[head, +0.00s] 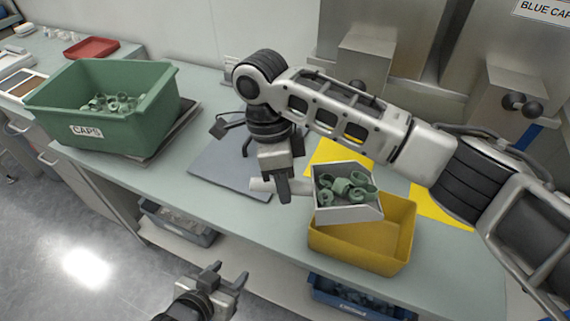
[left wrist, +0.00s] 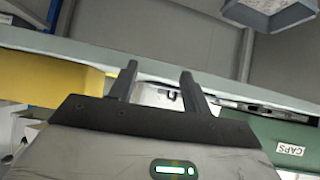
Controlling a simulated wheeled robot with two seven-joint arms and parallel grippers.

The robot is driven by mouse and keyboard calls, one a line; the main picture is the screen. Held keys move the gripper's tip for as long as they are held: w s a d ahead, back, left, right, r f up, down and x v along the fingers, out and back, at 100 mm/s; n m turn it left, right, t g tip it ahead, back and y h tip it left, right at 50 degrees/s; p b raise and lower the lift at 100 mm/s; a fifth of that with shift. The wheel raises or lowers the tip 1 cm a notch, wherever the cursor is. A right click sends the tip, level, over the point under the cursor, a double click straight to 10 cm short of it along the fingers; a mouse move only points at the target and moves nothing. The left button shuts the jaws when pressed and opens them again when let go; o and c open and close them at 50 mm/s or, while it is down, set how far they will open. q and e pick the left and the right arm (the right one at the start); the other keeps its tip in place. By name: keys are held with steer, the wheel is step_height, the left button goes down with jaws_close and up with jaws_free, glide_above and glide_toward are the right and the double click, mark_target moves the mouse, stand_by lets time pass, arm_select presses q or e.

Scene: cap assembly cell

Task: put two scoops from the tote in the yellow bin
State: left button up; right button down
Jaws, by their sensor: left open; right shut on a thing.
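A green tote (head: 130,112) marked CAPS stands at the left of the bench with several green caps (head: 112,103) inside. The yellow bin (head: 337,246) sits near the bench's front edge. My right gripper (head: 283,190) is shut on the handle of a white scoop (head: 346,211). The scoop holds several green caps and is over the back of the yellow bin, hiding part of its inside. My left gripper (head: 228,274) is open and empty, out in front of the bench. Its fingers also show in the left wrist view (left wrist: 153,85), with the yellow bin (left wrist: 50,83) at left.
A grey mat (head: 225,165) lies mid-bench. Yellow patches (head: 440,205) mark the bench behind the bin. A red tray (head: 91,47) is at the far left. A grey bin (head: 180,222) and a blue bin (head: 358,302) of parts stand below the bench. Metal dispensers line the back.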

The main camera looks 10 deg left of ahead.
steer(key=shift+x, duration=0.95)
steer(key=shift+d+r+y, duration=0.15)
steer(key=shift+d+y, duration=0.15)
steer(key=shift+y, duration=0.3)
steer(key=shift+w+d+r+y, duration=0.15)
steer(key=shift+d+r+y, duration=0.35)
steer(key=shift+r+y, duration=0.25)
steer(key=shift+d+r+y+b, duration=0.3)
steer(key=shift+r+y+b, duration=0.05)
steer(key=shift+b, duration=0.1)
steer(key=d+r+y+b, duration=0.1)
steer(key=b, duration=0.1)
steer(key=d+r+g+y+b, duration=0.1)
steer(key=b, duration=0.2)
steer(key=shift+w+r+n+y+b, duration=0.2)
steer(key=shift+r+n+y+b, duration=0.1)
steer(key=shift+r+y, duration=0.1)
arm_select(q)
steer(key=shift+s+f+p, duration=0.1)
steer(key=shift+s+p, duration=0.15)
steer(key=shift+p, duration=3)
arm_select(e)
steer(key=w+d+r+g+y, duration=0.1)
steer(key=d+r+y, duration=0.5)
steer(key=d, duration=0.2)
steer(key=shift+w+n, duration=0.2)
steer(key=shift+n, duration=0.2)
steer(key=shift+d+f, duration=0.1)
